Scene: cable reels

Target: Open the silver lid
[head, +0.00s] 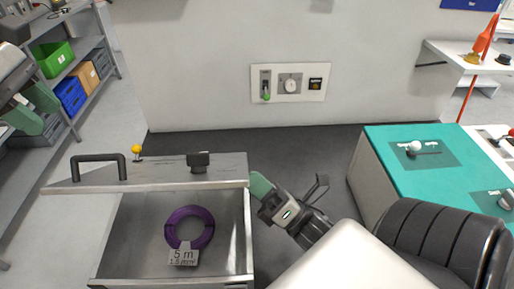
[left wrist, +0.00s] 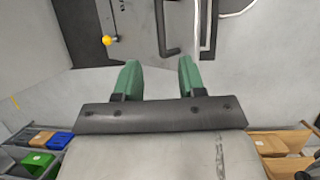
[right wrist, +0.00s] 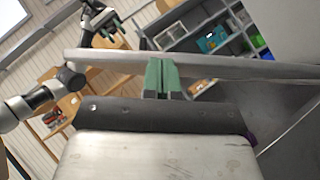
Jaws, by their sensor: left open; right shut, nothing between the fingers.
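The silver lid (head: 165,176) is raised over the front-opening silver box (head: 248,230), seen nearly edge-on in the head view. It carries a black handle (head: 98,158), a yellow knob (head: 136,149) and a black clasp (head: 198,160). The handle (left wrist: 170,30) and knob (left wrist: 107,41) also show in the left wrist view. My right gripper (head: 259,186) is shut and empty at the lid's right end; in the right wrist view its fingers (right wrist: 161,75) overlap the lid's edge (right wrist: 220,66). Contact is unclear. My left gripper (head: 42,112) is open and empty, left of the lid.
A purple cable coil (head: 208,228) with a "5 m" label (head: 183,257) lies inside the box. A teal-topped bench (head: 400,180) stands to the right. Shelves with bins (head: 70,95) stand at the left. A wall panel (head: 289,83) is behind.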

